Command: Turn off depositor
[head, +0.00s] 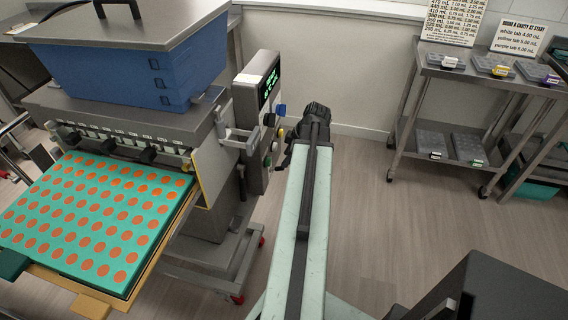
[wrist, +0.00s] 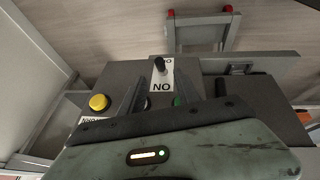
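The depositor (head: 200,125) stands at the left in the head view, with a blue hopper (head: 130,70) on top. Its grey control box (head: 245,105) has a lit green display (head: 271,83) and coloured knobs on its side. In the wrist view, the control panel (wrist: 125,75) shows a small dark-tipped switch (wrist: 159,66) on a white label reading "NO". My gripper (wrist: 163,82) is open, with one finger on each side of the label and the switch just ahead, between the fingertip lines. I cannot tell whether it touches. In the head view, my arm hides the fingers.
A yellow button (wrist: 99,102) lies left of my fingers, and a green button (wrist: 180,100) is partly hidden by the right finger. A teal mould tray (head: 85,220) with orange cavities fills the lower left. A metal cart (head: 480,75) stands right; floor between is clear.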

